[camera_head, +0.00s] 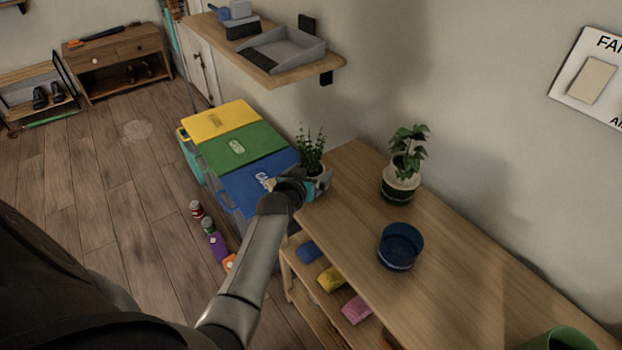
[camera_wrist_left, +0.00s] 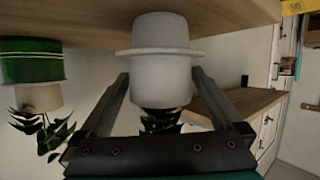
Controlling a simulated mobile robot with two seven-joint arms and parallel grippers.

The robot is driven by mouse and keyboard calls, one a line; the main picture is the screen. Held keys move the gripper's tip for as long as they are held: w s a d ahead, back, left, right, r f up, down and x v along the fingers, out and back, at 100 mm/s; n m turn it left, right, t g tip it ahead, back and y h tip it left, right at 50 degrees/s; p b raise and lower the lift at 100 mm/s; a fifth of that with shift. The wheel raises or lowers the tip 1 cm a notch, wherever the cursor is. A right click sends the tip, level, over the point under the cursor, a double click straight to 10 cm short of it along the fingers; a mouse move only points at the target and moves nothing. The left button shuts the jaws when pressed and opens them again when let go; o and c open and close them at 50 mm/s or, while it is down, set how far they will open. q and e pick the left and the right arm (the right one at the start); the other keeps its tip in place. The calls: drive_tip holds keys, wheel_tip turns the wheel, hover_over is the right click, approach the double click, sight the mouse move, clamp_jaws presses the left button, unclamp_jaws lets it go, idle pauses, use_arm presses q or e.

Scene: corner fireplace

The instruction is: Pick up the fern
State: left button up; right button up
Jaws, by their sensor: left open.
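The fern (camera_head: 311,148) is a small dark green plant at the far left end of the wooden shelf unit. My left gripper (camera_head: 318,186) reaches it from the front and hides most of its pot in the head view. In the left wrist view, which looks upside down, its whitish pot (camera_wrist_left: 160,75) stands between the two fingers of my left gripper (camera_wrist_left: 159,80). The fingers are open, one on each side of the pot; contact cannot be told. Some dark leaves show below the pot there. My right gripper is not in view.
A broad-leaved plant in a white and green pot (camera_head: 400,188) stands to the right on the shelf unit (camera_head: 450,260). A blue bowl (camera_head: 400,246) is nearer. Yellow, green and blue bins (camera_head: 238,148) are at left. A wall shelf (camera_head: 285,75) is behind.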

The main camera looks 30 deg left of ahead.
use_arm(q)
drive_tip(key=c, duration=0.8)
drive_tip(key=shift+r, duration=0.15)
